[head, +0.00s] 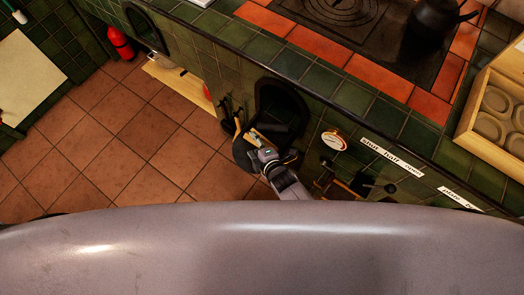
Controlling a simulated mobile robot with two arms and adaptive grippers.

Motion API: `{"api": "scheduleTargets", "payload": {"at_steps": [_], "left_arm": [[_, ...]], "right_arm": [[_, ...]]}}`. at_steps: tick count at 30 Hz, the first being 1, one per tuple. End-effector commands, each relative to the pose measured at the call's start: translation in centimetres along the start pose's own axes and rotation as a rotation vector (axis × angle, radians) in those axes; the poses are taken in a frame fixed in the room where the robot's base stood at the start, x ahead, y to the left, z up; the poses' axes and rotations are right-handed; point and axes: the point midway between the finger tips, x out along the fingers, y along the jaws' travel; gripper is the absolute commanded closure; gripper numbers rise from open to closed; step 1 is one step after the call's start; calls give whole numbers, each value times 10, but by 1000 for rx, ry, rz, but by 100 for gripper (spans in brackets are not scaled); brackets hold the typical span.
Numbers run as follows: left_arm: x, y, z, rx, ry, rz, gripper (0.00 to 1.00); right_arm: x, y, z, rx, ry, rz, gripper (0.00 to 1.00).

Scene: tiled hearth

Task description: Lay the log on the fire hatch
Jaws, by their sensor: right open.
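The fire hatch is a dark arched opening (283,108) in the green tiled front of the hearth. A dark rounded piece, seemingly its flap or a container, sits just below and left of it, partly behind my right gripper. My right gripper (250,137) is open in front of the opening's lower left side. A small pale tan piece, possibly the log (237,127), shows close to its fingertips; I cannot tell whether they touch. My left gripper is not in view.
A gauge (334,140) and labelled levers are right of the hatch. Above are a stove top (345,12), a dark kettle (430,22) and a wooden tray (468,128). A red extinguisher (121,43) stands far left.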

Motion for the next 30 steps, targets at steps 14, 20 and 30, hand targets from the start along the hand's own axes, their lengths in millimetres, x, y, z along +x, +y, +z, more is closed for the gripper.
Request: {"api": "scheduleTargets", "payload": {"at_steps": [14,20,30], "left_arm": [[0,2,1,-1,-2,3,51],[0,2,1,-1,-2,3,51],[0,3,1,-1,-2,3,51]], "right_arm": [[-76,-1,0,-1,1,-1,48],[-103,-1,-1,-1,1,-1,48],[-114,0,-1,0,1,0,48]]}}
